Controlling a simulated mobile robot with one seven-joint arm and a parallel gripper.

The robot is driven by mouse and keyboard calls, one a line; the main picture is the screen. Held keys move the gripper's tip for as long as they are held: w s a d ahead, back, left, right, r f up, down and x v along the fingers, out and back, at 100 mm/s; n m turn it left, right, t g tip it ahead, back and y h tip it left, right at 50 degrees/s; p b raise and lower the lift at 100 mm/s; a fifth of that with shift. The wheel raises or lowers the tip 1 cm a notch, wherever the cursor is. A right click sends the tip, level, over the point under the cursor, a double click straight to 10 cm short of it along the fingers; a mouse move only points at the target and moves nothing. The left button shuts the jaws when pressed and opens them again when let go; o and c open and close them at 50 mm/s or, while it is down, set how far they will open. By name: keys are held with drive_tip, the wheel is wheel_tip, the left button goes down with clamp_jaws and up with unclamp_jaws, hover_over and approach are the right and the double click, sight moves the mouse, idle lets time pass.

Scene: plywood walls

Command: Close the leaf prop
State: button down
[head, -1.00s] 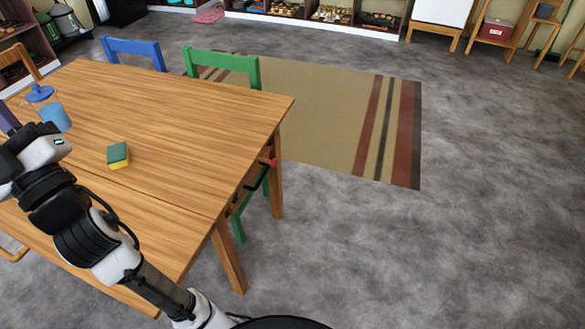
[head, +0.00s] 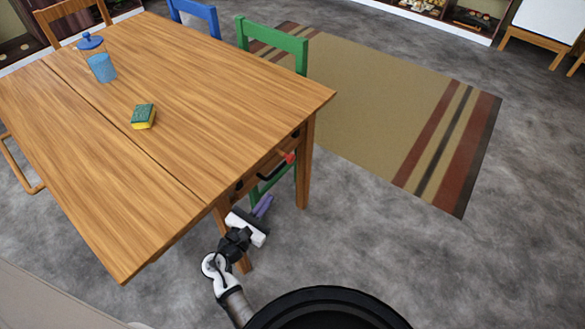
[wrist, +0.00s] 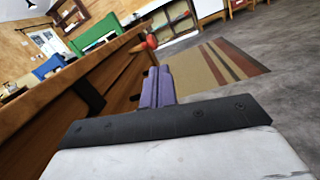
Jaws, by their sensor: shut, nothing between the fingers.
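The wooden table (head: 190,75) fills the left of the head view, with a seam between its main top and the near leaf (head: 110,190). The leaf looks level with the top. Under the table's right end a red-tipped part (head: 289,157), which looks like the leaf prop's end, sticks out. In the wrist view the red tip (wrist: 151,42) stands ahead of my fingers, just past the table side. My gripper (head: 266,200) is low beside the table end, below the red tip and apart from it. Its purple fingers (wrist: 157,72) are shut and empty. The rest of the prop is unclear.
A green-and-yellow sponge (head: 143,116), a blue cup (head: 101,68) and a blue-lidded container (head: 90,42) stand on the table. A green chair (head: 275,45) and table leg (head: 305,165) are close by. Grey floor (head: 390,240) to the right is clear.

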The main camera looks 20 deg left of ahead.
drive_tip(key=w+d+r+n+p, duration=0.1)
drive_tip(key=w+n+p, duration=0.2)
drive_tip(key=w, duration=0.8)
drive_tip(key=shift+d+t+y+p, duration=0.2)
drive_tip(key=shift+t+y+p, duration=0.1)
drive_tip(key=shift+t+y, duration=0.1)
drive_tip(key=d+f+b+x, duration=0.1)
drive_tip(key=d+b+x, duration=0.1)
drive_tip(key=x, duration=0.8)
drive_tip(key=d+f+b+x, duration=0.1)
drive_tip(key=b+x, duration=0.4)
drive_tip(key=x, duration=0.5)
drive_tip(key=shift+d, duration=0.4)
drive_tip(key=shift+f, duration=0.1)
